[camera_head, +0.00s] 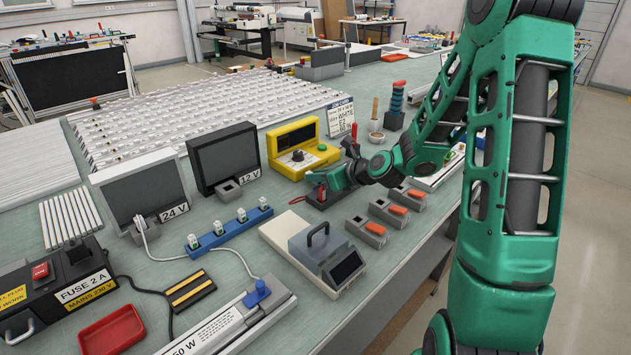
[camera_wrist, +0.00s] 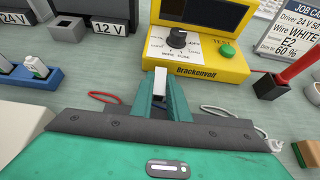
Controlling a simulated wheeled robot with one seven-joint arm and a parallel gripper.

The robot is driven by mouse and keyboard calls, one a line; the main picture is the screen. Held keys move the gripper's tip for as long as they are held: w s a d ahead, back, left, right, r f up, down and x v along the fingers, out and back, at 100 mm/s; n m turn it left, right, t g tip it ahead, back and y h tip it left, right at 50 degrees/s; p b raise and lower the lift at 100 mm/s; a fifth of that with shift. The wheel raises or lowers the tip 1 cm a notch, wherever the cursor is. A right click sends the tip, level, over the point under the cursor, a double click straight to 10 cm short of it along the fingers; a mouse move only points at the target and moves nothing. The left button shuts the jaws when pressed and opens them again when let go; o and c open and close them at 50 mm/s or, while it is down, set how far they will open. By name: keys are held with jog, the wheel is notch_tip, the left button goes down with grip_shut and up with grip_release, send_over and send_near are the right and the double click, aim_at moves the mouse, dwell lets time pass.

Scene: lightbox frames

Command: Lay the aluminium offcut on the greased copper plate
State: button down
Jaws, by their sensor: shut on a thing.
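In the wrist view my gripper (camera_wrist: 159,100) is shut on a small pale metallic piece, which looks like the aluminium offcut (camera_wrist: 160,79). It stands up between the green fingers, in front of the yellow tester. In the head view my gripper (camera_head: 318,190) is low over the bench beside the tester, and I cannot make out the offcut there. I cannot tell for sure which thing is the greased copper plate. Three small grey blocks with orange tops (camera_head: 398,210) lie in a row at the bench's right side, right of and nearer than my gripper.
The yellow tester (camera_head: 295,148) stands just behind my gripper, with a red lead beside it. A grey box with a handle (camera_head: 322,250) stands in front, on a pale base. A blue strip (camera_head: 228,232) lies left. A job card (camera_head: 341,116) and black-and-blue post (camera_head: 395,105) stand behind.

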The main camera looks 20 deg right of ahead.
jog(key=shift+f, duration=0.65)
jog(key=c, duration=2)
grip_release()
jog(key=shift+f, duration=0.1)
